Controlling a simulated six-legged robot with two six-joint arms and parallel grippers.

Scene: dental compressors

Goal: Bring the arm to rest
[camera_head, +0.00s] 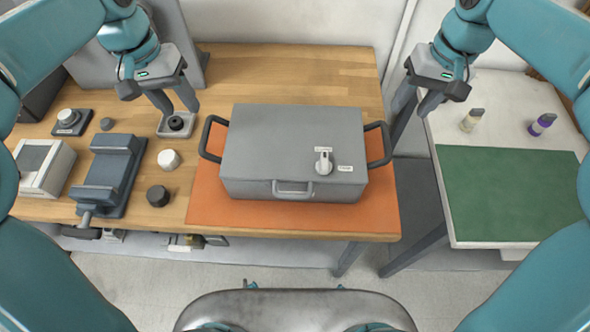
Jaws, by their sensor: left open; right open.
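My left gripper (177,101) hangs at the upper left above the wooden table, with its fingers apart and nothing between them. It is over or near a small grey tray with a dark round part (176,123). My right gripper (417,103) hangs at the upper right, over the gap between the two tables, fingers pointing down and empty. Both teal arms come in from the sides and are bent. A grey case (290,140) with black side handles and a white knob (323,160) on its lid stands shut between the grippers.
The case stands on an orange mat (240,216) on the wooden table (285,62). A dark vise (112,174), a white device (41,167) and several small knobs lie at left. The right table has a green mat (510,195) and two small bottles (472,120), (542,124).

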